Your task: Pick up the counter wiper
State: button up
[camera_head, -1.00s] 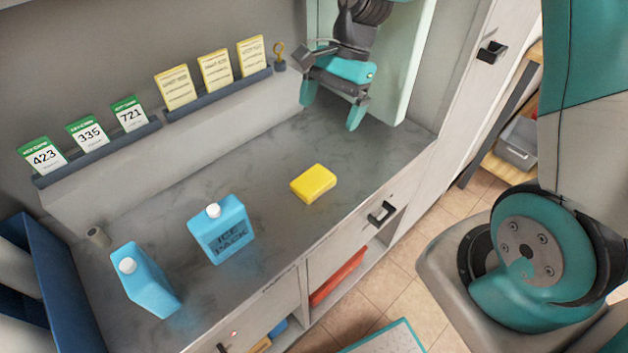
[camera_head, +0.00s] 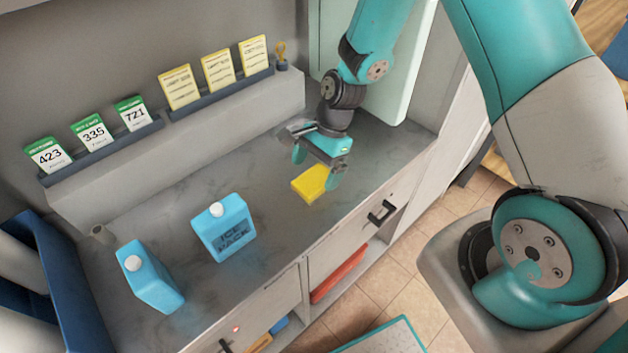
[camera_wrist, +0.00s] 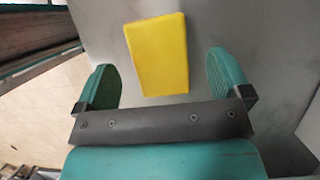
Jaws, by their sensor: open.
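The counter wiper is a yellow block (camera_head: 309,184) lying flat on the grey counter (camera_head: 270,232). In the head view my gripper (camera_head: 315,170) is just above and behind it, with one finger covering part of its right end. In the wrist view the yellow block (camera_wrist: 158,54) lies ahead of and between the two teal fingers of my gripper (camera_wrist: 168,80). The fingers are apart, with nothing between them that I can see being held.
Card racks (camera_head: 220,92) line the back ledge. A drawer handle (camera_head: 382,212) sticks out at the front. The counter around the yellow block is clear.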

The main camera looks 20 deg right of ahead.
aim_at(312, 181)
jog(key=shift+x, duration=1.9)
jog(key=shift+s, duration=0.1)
jog(key=c, duration=1)
jog(key=shift+r, duration=0.15)
notch_tip(312, 181, up, 20)
jog(key=shift+f, duration=0.1)
